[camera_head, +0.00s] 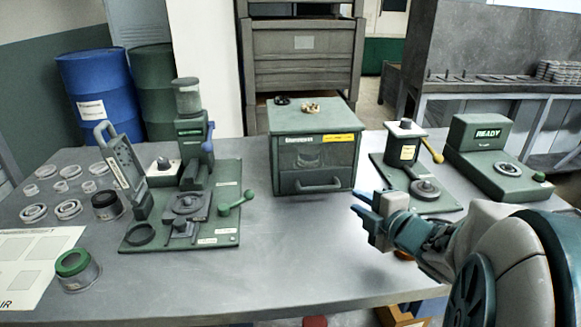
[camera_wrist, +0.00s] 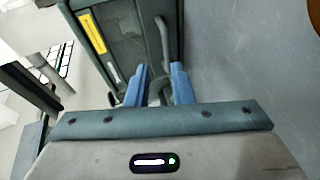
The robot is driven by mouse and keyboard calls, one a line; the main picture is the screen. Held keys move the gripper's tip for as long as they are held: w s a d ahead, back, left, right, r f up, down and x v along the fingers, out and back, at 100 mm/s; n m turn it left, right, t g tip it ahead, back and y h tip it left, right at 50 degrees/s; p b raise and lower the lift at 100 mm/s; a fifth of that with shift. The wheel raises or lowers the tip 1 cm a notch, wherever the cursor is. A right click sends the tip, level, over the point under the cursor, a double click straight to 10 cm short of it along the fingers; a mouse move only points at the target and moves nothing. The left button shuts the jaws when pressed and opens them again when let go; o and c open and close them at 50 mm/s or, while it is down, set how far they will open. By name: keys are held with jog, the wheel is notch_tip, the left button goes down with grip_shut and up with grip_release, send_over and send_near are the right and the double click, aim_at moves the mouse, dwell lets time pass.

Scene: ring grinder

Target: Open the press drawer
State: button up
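The press is a dark green box (camera_head: 312,122) in the middle of the table, with a yellow label on its front. Its drawer front (camera_head: 316,165) looks flush with the box, and a bar handle (camera_head: 318,186) runs along its lower part. My gripper (camera_head: 360,204) is just right of and in front of the drawer, apart from the handle, its blue fingers pointing left. In the wrist view my gripper (camera_wrist: 160,88) has its two fingers spread with a gap between them. The handle (camera_wrist: 164,42) shows beyond the fingertips, not between them.
A green press-like machine (camera_head: 190,190) with levers stands left of the box. A small lever device (camera_head: 405,150) and a machine reading READY (camera_head: 490,145) stand at the right. Several rings and jars lie at the left. The table in front of the drawer (camera_head: 285,240) is clear.

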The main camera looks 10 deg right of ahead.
aim_at(322, 189)
jog(key=shift+s+a+f+n+y, duration=0.3)
jog(key=shift+a+f+n+y, duration=0.15)
jog(key=shift+f+n+y, duration=0.25)
jog(key=shift+a+r, duration=0.15)
jog(key=shift+w+a+p, duration=0.25)
jog(key=shift+w+p, duration=0.35)
jog(key=x, duration=1.2)
jog(key=shift+w+a+f, duration=0.1)
jog(key=shift+a+f, duration=0.05)
jog(key=shift+f, duration=0.15)
grip_shut()
